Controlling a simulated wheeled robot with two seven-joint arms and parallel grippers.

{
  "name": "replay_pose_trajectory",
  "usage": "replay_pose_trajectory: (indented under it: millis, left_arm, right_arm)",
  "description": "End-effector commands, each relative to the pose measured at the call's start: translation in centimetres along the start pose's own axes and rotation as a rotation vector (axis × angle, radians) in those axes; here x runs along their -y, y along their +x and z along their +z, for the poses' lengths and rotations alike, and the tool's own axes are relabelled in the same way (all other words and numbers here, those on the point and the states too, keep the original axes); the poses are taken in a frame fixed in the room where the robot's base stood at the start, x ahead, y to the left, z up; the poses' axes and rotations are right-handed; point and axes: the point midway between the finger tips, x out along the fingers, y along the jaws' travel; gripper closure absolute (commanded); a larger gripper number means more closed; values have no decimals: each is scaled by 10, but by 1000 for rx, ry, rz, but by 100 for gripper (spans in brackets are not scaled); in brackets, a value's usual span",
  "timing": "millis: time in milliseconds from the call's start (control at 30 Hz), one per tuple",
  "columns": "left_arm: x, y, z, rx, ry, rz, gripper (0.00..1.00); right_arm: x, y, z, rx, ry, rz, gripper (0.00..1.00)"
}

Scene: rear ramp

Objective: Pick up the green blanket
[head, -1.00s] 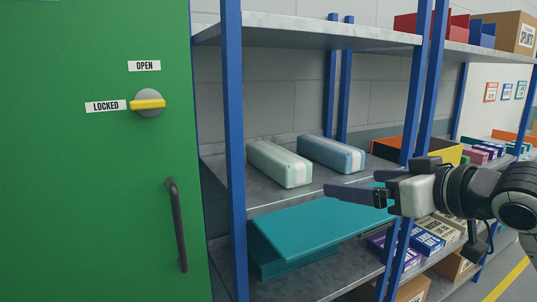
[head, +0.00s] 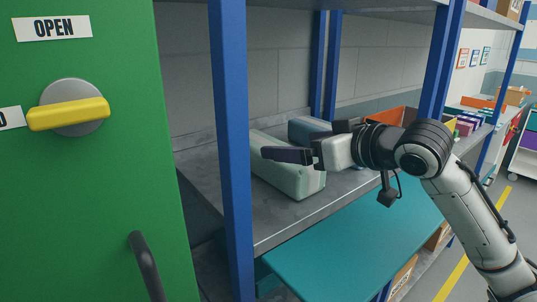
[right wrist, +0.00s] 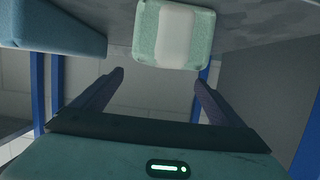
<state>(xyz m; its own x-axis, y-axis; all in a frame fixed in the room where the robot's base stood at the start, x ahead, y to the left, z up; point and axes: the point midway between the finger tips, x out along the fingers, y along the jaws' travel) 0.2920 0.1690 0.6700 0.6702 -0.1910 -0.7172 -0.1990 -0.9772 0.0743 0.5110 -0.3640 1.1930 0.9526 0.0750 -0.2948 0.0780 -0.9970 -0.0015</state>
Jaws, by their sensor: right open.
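The green blanket (head: 297,181) is a pale green bundle with a whitish band, lying on the middle shelf behind the blue post. My right gripper (head: 268,154) is in front of and above it in the head view and hides part of its top. In the right wrist view the blanket (right wrist: 174,36) lies just beyond the fingertips, centred slightly right of the gap between the open fingers (right wrist: 160,77). Nothing is between the fingers. I cannot tell whether the gripper touches it. My left gripper is not in view.
A blue bundle (head: 306,130) lies to the right of the blanket and also shows in the right wrist view (right wrist: 50,30). A blue post (head: 232,150) stands close on the left, beside a green door (head: 90,180). A teal panel (head: 350,245) juts out below.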

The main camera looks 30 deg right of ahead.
Motion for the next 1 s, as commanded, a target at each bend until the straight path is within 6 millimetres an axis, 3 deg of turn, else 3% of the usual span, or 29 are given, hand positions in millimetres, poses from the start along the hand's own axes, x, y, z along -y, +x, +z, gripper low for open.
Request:
replay_pose_trajectory:
  millis: [267, 500, 800, 867, 1000]
  left_arm:
    - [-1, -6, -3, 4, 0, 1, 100]
    - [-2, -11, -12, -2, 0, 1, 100]
    - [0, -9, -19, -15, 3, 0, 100]
    - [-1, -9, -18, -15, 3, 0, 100]
    - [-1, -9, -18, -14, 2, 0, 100]
  right_arm:
    - [2, 24, 1, 1, 1, -1, 8]
    - [4, 58, 4, 0, 1, 0, 8]
    - [4, 65, 6, -1, -2, 0, 8]
    - [4, 65, 6, -1, -2, 0, 15]
    - [4, 65, 6, -1, -2, 0, 38]
